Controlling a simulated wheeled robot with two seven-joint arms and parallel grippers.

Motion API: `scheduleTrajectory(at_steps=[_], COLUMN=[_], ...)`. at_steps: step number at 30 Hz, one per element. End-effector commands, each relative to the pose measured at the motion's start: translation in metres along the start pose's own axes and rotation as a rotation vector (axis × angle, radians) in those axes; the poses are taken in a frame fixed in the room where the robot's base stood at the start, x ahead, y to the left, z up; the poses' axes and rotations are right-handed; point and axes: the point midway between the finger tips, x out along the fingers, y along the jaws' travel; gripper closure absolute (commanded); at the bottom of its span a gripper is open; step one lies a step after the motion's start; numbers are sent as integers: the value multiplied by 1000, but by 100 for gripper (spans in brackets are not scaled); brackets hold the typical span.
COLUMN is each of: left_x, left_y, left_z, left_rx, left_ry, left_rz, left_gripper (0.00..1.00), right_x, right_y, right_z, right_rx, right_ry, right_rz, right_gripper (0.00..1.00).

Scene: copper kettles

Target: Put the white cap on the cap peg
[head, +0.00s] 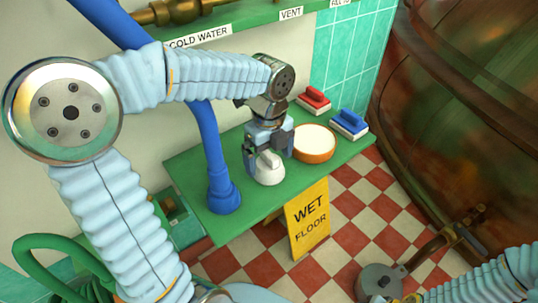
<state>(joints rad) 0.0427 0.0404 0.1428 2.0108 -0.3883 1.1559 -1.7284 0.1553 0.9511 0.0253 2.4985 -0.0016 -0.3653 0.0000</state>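The white cap (268,174) sits on the green bench (230,216), close to its front edge, with a raised grip on top. My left gripper (268,152) points down over the cap. Its two dark fingers stand wide apart, one on each side of the grip, and seem not to press on it. I cannot make out the cap peg in the head view. Part of my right arm shows at the bottom right, but its gripper is out of the picture.
A blue pipe (208,150) rises from the bench left of the cap. Right of it stand a round, cream-topped tub (314,139), a red brush (314,99) and a blue brush (349,122). A yellow sign (309,218) stands before the bench. A copper kettle (465,110) fills the right.

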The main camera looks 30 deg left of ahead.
Motion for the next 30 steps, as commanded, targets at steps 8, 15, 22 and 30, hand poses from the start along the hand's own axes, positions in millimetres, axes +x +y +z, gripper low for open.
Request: scheduleTrajectory(at_steps=[8,15,22,30], left_x=[-3,-44,-72,-75], left_y=[0,-1,0,0], left_z=[0,0,0,0], left_rx=[0,1,0,0], left_ry=[0,-2,0,0], left_rz=[0,-4,-1,0], left_gripper=[2,2,2,2], right_x=[-1,-6,-9,-8], right_y=[1,-3,-5,-5], right_z=[-1,0,1,1], right_rx=[2,-1,-2,-3], right_ry=[2,-1,-3,-3], right_rz=[2,-1,-3,-3], right_gripper=[57,57,57,57])
